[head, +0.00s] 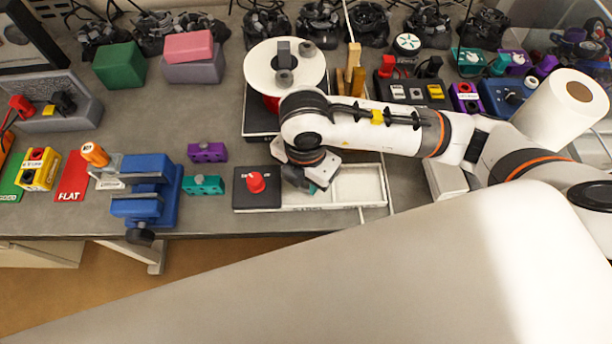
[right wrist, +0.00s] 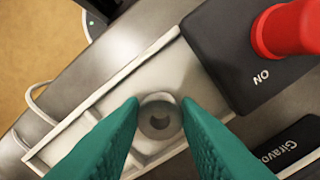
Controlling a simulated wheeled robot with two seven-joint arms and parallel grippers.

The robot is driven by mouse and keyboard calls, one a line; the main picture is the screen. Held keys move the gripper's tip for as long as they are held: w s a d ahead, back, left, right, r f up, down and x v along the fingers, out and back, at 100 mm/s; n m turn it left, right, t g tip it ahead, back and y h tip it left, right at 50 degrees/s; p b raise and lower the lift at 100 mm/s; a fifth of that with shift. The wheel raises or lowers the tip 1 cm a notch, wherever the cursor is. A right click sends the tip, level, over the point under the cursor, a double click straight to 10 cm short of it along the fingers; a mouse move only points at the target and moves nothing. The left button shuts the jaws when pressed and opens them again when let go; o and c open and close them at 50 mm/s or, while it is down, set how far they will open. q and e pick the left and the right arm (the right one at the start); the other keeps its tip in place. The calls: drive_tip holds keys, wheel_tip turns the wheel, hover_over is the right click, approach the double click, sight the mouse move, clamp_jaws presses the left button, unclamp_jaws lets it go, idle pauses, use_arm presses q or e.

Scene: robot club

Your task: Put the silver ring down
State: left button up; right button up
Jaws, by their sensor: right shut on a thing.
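The silver ring (right wrist: 144,122) shows in the right wrist view as a small pale grey ring with a dark centre, between my green fingertips. My right gripper (right wrist: 160,114) is shut on it. The ring is over or in the white divided tray (right wrist: 118,92); I cannot tell whether it touches the tray floor. In the head view my right gripper (head: 313,188) is low over the left part of the tray (head: 362,204), and the ring is hidden. My left gripper is not in view.
A black box with a red knob (head: 256,182) stands just left of the tray. A round white plate (head: 270,70) on a black base is behind it. A blue vise (head: 147,195) and purple (head: 207,152) and teal blocks (head: 203,185) are farther left. The tray's right compartment looks empty.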

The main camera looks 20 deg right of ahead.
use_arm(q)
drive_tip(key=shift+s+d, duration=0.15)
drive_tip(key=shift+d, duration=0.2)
use_arm(e)
drive_tip(key=shift+f, duration=0.35)
drive_tip(key=shift+f, duration=0.2)
drive_tip(key=o, duration=1)
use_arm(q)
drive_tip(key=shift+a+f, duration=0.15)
use_arm(e)
drive_tip(key=shift+r, duration=0.1)
